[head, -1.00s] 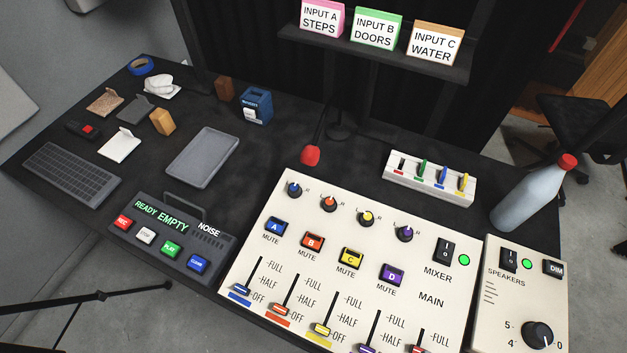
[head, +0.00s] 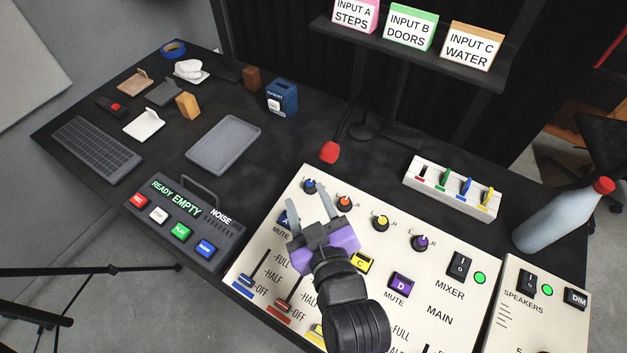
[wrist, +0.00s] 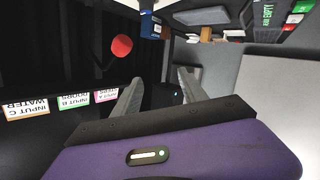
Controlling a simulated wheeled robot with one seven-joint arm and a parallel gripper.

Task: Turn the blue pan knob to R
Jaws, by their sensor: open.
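The blue pan knob (head: 309,186) is the leftmost of the row of pan knobs along the top of the cream mixer panel (head: 455,233). Its letters are partly covered, and I cannot tell where its pointer stands. My gripper (head: 307,201) is over the upper left of the mixer, its two fingers apart and pointing towards the blue knob. It holds nothing, and I cannot tell whether a finger touches the knob. In the wrist view the open fingers (wrist: 158,90) show with a gap between them; no knob is clear there.
Orange (head: 345,203), yellow (head: 380,222) and purple (head: 421,242) pan knobs stand to the right. A red-headed microphone (head: 329,152) stands just behind the mixer. A dark recorder (head: 184,223) lies to the left, and a bottle (head: 560,218) stands at the right.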

